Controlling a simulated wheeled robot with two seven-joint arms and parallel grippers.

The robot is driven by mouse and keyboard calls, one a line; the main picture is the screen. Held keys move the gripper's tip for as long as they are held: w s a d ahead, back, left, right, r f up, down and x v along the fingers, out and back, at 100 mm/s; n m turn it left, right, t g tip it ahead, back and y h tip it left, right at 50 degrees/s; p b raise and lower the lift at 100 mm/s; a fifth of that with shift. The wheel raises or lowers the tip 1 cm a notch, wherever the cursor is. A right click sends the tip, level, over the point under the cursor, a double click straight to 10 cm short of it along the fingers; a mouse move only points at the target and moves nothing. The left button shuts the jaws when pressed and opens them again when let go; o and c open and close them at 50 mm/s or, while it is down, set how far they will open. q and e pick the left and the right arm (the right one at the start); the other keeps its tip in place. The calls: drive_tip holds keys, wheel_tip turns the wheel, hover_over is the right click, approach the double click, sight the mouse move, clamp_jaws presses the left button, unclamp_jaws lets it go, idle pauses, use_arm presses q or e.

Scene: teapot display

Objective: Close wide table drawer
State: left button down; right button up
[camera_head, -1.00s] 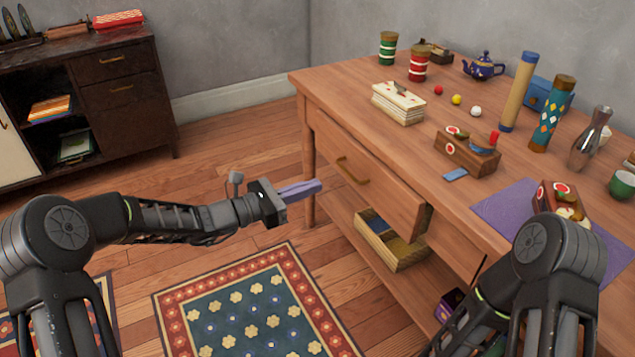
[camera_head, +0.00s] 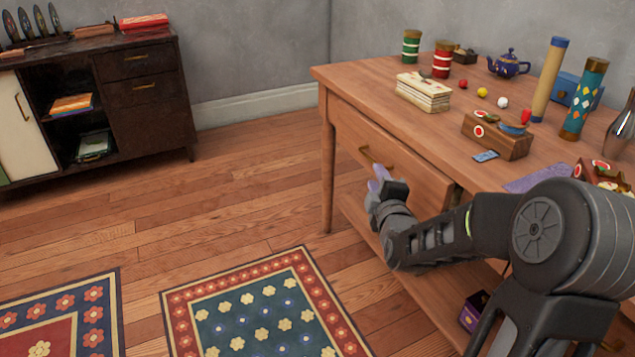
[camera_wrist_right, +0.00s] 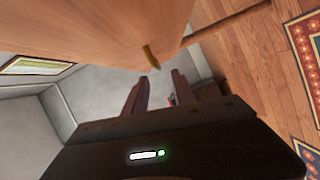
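The wide table drawer (camera_head: 423,178) is a wooden front under the tabletop of the wooden table (camera_head: 330,81). Its right end stands out from the table frame, so it is partly open. It has a brass handle (camera_head: 367,157). My right gripper (camera_head: 378,180) is in front of the drawer, close to the handle and slightly below it. In the right wrist view, its two fingers (camera_wrist_right: 160,88) are spread and empty, and the brass handle (camera_wrist_right: 150,57) lies just beyond them. I cannot tell whether they touch the drawer. My left gripper is not in view.
The tabletop holds a card stack (camera_head: 423,94), striped canisters (camera_head: 442,60), a blue teapot (camera_head: 508,64) and a wooden box (camera_head: 500,140). A dark cabinet (camera_head: 150,110) stands at the back left. The wooden floor left of the table is clear, with a patterned rug (camera_head: 265,310).

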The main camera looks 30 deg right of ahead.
sight(371, 161)
drive_tip(key=shift+w+r, duration=0.1)
drive_tip(key=shift+r, duration=0.15)
drive_tip(key=shift+d, duration=0.1)
drive_tip(key=b+x, duration=0.2)
drive_tip(key=x, duration=0.5)
drive_tip(key=shift+w+d, duration=0.15)
drive_tip(key=shift+w, duration=0.25)
clamp_jaws()
idle(1.1)
